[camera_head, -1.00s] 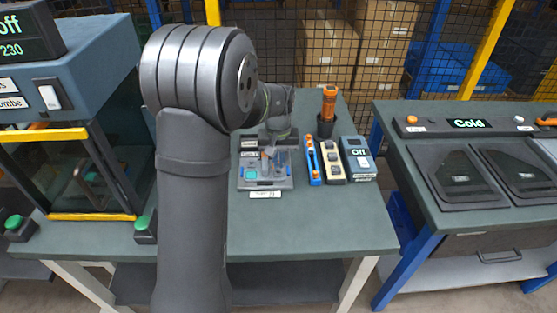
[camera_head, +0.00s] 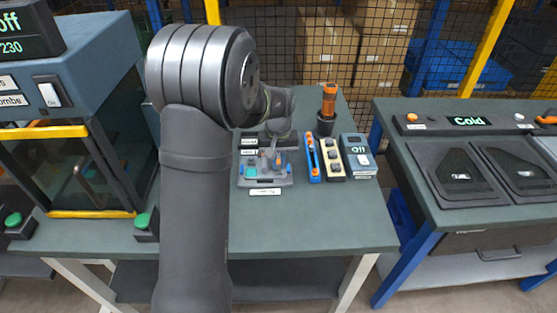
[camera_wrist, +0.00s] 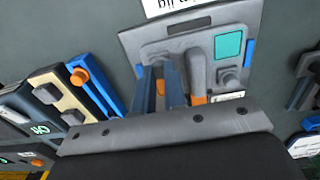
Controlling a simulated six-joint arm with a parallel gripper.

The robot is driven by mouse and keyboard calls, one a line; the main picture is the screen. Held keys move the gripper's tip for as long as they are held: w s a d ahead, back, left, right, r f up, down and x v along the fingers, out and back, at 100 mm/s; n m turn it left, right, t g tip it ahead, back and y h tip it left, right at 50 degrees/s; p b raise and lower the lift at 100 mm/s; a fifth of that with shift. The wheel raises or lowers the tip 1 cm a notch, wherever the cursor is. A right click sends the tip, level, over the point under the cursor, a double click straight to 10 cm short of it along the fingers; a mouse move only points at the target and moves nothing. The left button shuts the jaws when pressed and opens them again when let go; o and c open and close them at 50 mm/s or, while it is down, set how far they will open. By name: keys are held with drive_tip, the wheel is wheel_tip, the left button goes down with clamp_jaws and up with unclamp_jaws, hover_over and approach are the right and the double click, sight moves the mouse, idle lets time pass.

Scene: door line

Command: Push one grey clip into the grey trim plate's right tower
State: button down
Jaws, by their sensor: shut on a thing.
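The grey trim plate (camera_head: 279,183) lies on the bench with a teal square and blue side tabs; it also shows in the wrist view (camera_wrist: 188,42). A grey post (camera_wrist: 197,68) stands up from it in the wrist view, beside the fingers. My gripper (camera_wrist: 160,82) points down over the plate's right part as the head view (camera_head: 272,152) has it, which is the left part in the wrist view. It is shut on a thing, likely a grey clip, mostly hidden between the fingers. I cannot tell whether the clip touches the right tower, which the fingers largely cover.
Right of the plate stand a blue holder (camera_head: 312,158) with an orange part, a cream block with dark buttons (camera_head: 333,160) and a box reading Off (camera_head: 357,156). An orange-handled tool in a black cup (camera_head: 326,125) is behind them.

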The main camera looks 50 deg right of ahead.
drive_tip(key=shift+f, duration=0.1)
drive_tip(key=c, duration=1.4)
unclamp_jaws()
wheel_tip(320, 180, up, 18)
drive_tip(key=shift+f, duration=0.25)
